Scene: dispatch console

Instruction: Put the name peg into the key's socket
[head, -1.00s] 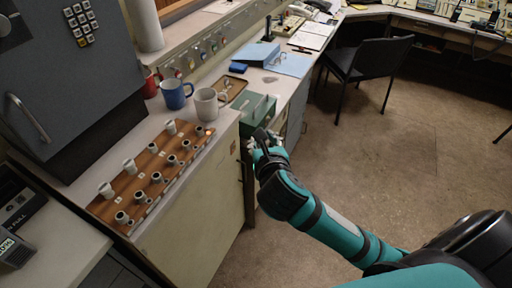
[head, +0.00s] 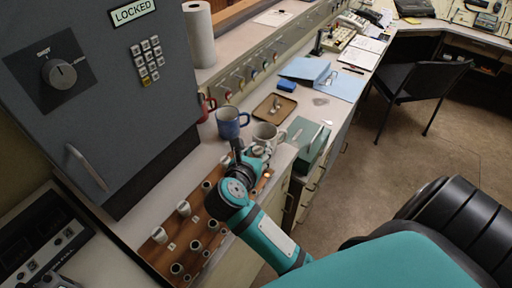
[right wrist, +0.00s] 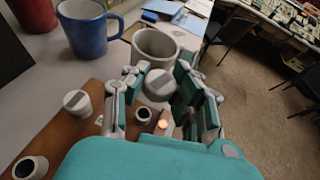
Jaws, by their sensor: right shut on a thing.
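The wooden board (head: 188,231) lies on the counter and bears a row of pale pegs and dark-mouthed sockets. Two pegs stand at its near part, a farther peg (head: 184,208) and a nearer peg (head: 159,235). Sockets such as this near one (head: 195,245) are open. My right gripper (head: 257,152) is over the board's far end, beside the white mug. In the right wrist view its fingers are shut on a pale round-topped peg (right wrist: 158,86). Whether the peg's lower end is clear of the board is hidden. My left gripper is not in view.
A white mug (head: 268,137), a blue mug (head: 231,122) and a red mug (head: 204,107) stand close behind my right gripper. A small lit lamp (right wrist: 163,123) glows at the board's end. The grey cabinet (head: 110,100) rises at left. A brown tray (head: 271,107) lies beyond.

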